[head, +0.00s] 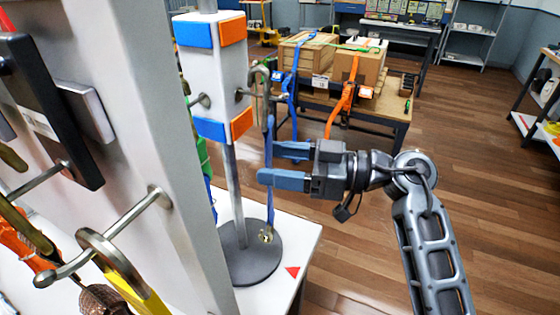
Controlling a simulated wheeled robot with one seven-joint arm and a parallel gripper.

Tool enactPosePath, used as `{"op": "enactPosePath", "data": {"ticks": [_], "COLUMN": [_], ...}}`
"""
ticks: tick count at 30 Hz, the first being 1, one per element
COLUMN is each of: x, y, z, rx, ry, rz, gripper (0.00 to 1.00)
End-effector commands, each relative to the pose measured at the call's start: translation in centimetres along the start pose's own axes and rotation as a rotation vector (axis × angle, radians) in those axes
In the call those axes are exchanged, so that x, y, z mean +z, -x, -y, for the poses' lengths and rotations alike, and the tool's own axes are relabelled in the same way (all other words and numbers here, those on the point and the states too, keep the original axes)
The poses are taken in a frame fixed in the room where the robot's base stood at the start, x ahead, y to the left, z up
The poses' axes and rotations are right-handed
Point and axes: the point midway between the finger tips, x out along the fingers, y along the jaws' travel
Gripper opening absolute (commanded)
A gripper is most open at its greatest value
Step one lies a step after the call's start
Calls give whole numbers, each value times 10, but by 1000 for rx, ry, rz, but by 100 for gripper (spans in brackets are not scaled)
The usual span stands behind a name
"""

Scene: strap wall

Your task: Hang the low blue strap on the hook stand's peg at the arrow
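The hook stand (212,75) is a white block with blue and orange patches on a grey pole, over a round dark base (240,262). Metal pegs (200,101) stick out of its sides. A narrow blue strap (269,205) hangs upright at the stand's right side, with a grey metal hook (260,73) above it by the right peg. I cannot tell how the hook and peg meet. My gripper (266,165) points left with its two blue fingers apart, tips at the strap. Whether the strap lies between them is unclear. A red arrow (292,272) marks the white tabletop.
A pale panel (150,120) with hooks and straps fills the left foreground. A long metal hook (110,235) juts from it. Behind, a table (370,112) carries boxes with blue and orange straps. Wooden floor is clear at right.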

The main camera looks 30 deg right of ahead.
Motion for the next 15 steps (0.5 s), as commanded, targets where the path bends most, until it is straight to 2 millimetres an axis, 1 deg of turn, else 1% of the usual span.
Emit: {"op": "enactPosePath", "data": {"ticks": [8, 11, 15], "x": [1, 2, 2], "y": [2, 12, 34], "z": [0, -1, -1], "rx": [1, 2, 4], "ry": [-1, -1, -1], "rz": [1, 0, 0], "gripper": [67, 67, 67]}}
